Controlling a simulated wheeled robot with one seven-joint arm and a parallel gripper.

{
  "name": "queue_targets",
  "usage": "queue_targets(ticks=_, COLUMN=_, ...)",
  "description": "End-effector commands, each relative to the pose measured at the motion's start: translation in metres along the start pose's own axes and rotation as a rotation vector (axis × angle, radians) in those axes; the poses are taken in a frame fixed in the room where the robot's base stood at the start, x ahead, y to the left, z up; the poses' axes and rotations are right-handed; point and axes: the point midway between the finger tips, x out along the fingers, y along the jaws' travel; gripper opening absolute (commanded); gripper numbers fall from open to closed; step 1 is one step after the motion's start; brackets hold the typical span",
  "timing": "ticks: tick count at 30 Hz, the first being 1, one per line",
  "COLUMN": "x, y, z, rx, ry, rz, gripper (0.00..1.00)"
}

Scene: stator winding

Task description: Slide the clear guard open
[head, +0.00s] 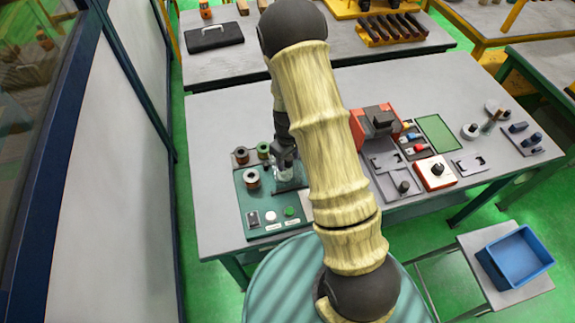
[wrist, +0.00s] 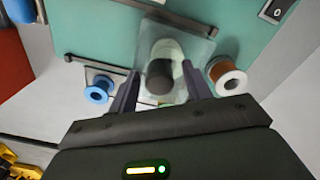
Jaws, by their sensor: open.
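The clear guard (head: 291,182) is a see-through box on the teal board (head: 255,207) at the table's left part. In the wrist view the guard (wrist: 197,50) covers a pale round part with a dark cylinder (wrist: 160,76). My gripper (head: 284,158) is open and points down at the guard in the head view. In the wrist view the two fingers of my gripper (wrist: 160,78) are apart, one on each side of the dark cylinder. I cannot tell whether they touch the guard. My arm hides part of the board.
Wire spools stand close by, one blue (wrist: 97,94) and one copper (wrist: 228,78) in the wrist view. Dark rails (wrist: 170,14) run near the guard. A white button (head: 270,216) is at the board's front. A red machine (head: 377,121) stands right of my arm.

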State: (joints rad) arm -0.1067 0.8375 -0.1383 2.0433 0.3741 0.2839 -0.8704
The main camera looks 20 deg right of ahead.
Motion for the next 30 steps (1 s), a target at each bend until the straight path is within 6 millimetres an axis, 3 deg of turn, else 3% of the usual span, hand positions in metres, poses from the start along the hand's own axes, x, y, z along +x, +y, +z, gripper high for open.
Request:
queue_targets(ticks=4, x=-0.001, y=0.0, z=0.0, rx=0.0, ry=0.0, rz=0.0, gripper=0.49)
queue_targets(ticks=9, x=-0.001, y=0.0, z=0.0, rx=0.0, ry=0.0, rz=0.0, gripper=0.16)
queue_targets(ticks=30, x=0.0, y=0.018, z=0.01, rx=0.001, ry=-0.001, rz=-0.001, gripper=0.16)
